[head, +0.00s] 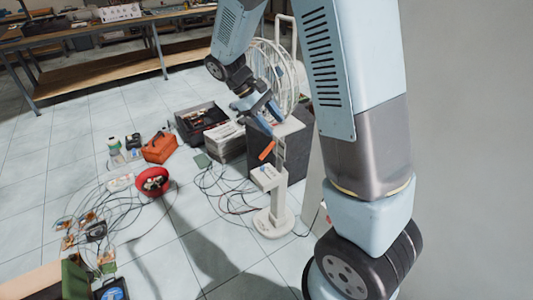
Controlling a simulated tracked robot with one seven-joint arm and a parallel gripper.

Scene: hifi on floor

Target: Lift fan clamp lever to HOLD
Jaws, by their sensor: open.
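A white fan (262,62) with a round wire cage stands behind my arm, partly hidden by it. A pale post on a round base (273,222) stands in front of a dark grey box. A small orange lever (267,150) sticks out at the upper part of the post, slanting down to the left. I take it for the clamp lever; its HOLD marking is too small to read. My gripper (262,112) is open, above the orange lever and near the top of the post. It appears apart from the lever. Its fingertips are small and partly hard to make out.
The dark grey box (290,155) stands right behind the post. Cables (222,187) lie on the floor at its left. A black crate (200,118), a red bowl (152,180) and an orange toolbox (160,148) stand farther left. A plain wall is at the right.

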